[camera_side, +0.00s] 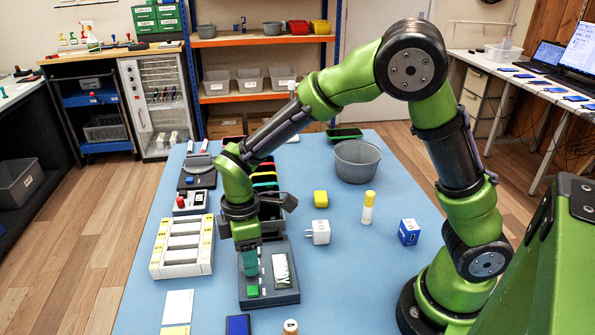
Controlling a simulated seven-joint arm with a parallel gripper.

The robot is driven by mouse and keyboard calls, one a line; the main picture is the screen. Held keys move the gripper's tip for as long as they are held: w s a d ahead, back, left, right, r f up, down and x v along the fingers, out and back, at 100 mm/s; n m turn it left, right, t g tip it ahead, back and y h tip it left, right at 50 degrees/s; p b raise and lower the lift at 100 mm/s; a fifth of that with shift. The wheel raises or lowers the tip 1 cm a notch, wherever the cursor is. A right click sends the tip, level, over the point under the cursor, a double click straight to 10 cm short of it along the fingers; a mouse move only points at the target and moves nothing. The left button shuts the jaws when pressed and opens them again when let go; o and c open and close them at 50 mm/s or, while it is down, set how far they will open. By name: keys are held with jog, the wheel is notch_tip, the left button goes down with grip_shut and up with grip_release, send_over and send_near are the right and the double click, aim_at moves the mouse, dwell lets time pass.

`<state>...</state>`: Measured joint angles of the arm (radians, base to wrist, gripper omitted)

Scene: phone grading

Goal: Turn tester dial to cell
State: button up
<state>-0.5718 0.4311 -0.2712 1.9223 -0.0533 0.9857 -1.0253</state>
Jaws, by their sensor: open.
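The tester appears to be the dark grey box (288,297) lying flat on the blue table. A pale panel (281,272) with dark marks is on its right half, and a green square button (253,291) is near its front left. My gripper (250,266) points down over the tester's left half, just behind the green button. The teal parts at its tip are low over the box; I cannot tell whether they touch it. The jaws are open, though their gap is hard to see. The dial is not clearly visible and may be hidden behind my gripper.
A white slotted rack (182,247) stands left of the tester. A white plug adapter (318,233), a yellow block (320,198), a yellow-and-white stick (368,208) and a blue box (408,232) stand to the right. A grey bowl (357,161) is farther back. Cards lie in front.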

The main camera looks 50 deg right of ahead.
jog(key=shift+f, duration=0.95)
jog(key=shift+c, duration=0.2)
grip_shut()
